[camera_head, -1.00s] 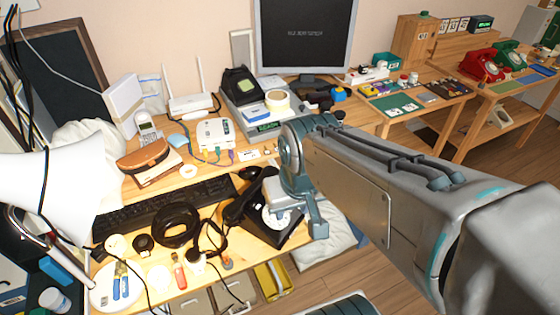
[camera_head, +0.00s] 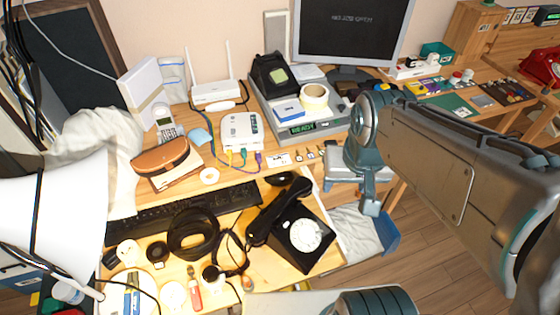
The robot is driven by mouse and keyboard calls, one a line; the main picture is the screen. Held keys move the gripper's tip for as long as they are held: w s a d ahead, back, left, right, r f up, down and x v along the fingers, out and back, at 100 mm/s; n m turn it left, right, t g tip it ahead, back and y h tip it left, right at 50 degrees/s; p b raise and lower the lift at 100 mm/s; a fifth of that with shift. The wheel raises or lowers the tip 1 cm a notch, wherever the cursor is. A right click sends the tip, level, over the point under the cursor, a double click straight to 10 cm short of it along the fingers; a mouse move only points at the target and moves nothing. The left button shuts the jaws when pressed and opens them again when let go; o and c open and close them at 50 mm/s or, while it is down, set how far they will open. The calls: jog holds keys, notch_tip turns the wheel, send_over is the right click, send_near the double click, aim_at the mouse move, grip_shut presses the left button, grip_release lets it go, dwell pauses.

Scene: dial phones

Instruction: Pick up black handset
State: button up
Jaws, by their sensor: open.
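A black dial phone (camera_head: 306,238) with a white dial stands near the front right edge of the desk. Its black handset (camera_head: 278,212) lies along the phone's left side, slanting from upper right to lower left. My gripper (camera_head: 358,200) is to the right of the phone and above it in the picture, apart from the handset. One finger points down, and nothing shows between the jaws. The arm hides part of the desk's right side.
A black keyboard (camera_head: 183,210) and a coiled black cable (camera_head: 194,234) lie left of the phone. A white router box (camera_head: 242,131) and a grey device (camera_head: 317,128) with a tape roll stand behind. A white lamp shade (camera_head: 55,215) fills the left. Floor (camera_head: 440,225) shows at right.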

jog(key=w+a+f+m+g+b, duration=0.1)
jog(key=w+a+f+m+g, duration=0.1)
jog(key=w+a+f+m, duration=0.25)
jog(key=m+b, duration=0.1)
jog(key=m, duration=0.2)
send_over(281, 204)
notch_tip(281, 204, down, 8)
jog(key=shift+m+g, duration=0.25)
jog(key=shift+g, duration=0.15)
jog(key=f, duration=0.7)
jog(key=shift+a+f, duration=0.2)
jog(key=shift+f, duration=0.2)
jog(key=shift+d+f, duration=0.2)
jog(key=shift+f, duration=2.55)
